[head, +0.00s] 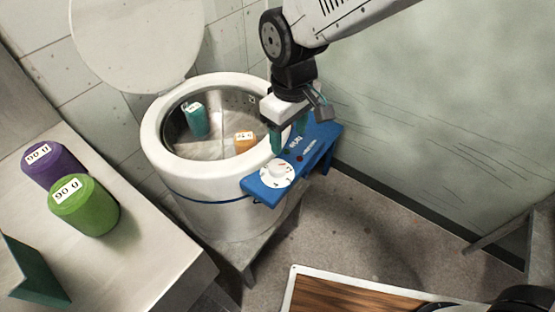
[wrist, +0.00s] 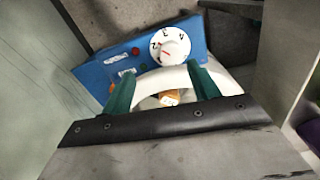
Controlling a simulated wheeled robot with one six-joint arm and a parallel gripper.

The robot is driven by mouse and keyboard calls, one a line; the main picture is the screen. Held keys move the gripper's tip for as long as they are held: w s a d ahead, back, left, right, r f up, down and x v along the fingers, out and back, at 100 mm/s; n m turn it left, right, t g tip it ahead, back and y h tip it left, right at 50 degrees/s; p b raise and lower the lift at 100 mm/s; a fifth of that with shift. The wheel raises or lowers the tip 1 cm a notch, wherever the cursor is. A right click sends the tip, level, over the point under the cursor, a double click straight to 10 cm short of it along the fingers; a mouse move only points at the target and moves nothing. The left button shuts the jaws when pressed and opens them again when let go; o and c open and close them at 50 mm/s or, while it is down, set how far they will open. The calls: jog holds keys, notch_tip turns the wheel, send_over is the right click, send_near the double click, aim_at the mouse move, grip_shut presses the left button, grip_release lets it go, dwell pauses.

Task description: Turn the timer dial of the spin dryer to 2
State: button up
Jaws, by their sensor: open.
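The spin dryer (head: 205,190) is a white drum with its round lid (head: 135,40) raised. A blue control panel (head: 318,150) sticks out from its rim. The white timer dial (head: 277,174) is on the near end of the panel; it also shows in the wrist view (wrist: 170,46), with numbers around it and a short red mark. I cannot tell which number the mark meets. My gripper (head: 289,138) is open and empty, pointing down over the rim beside the panel. In the wrist view its green fingers (wrist: 162,88) are apart from the dial.
Inside the drum are a teal canister (head: 196,121) and an orange one (head: 245,143). A purple canister (head: 52,162) and a green canister (head: 84,206) stand on the counter (head: 150,235) at left. A wall is close behind the panel.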

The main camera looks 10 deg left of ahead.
aim_at(277, 165)
jog(key=shift+s+a+f+n, duration=0.2)
jog(key=shift+a+f, duration=0.3)
jog(key=shift+a, duration=0.1)
jog(key=shift+s+a+f+n, duration=0.2)
jog(key=shift+a+f, duration=0.3)
jog(key=shift+a, duration=0.05)
notch_tip(277, 165, down, 8)
jog(key=shift+r, duration=0.25)
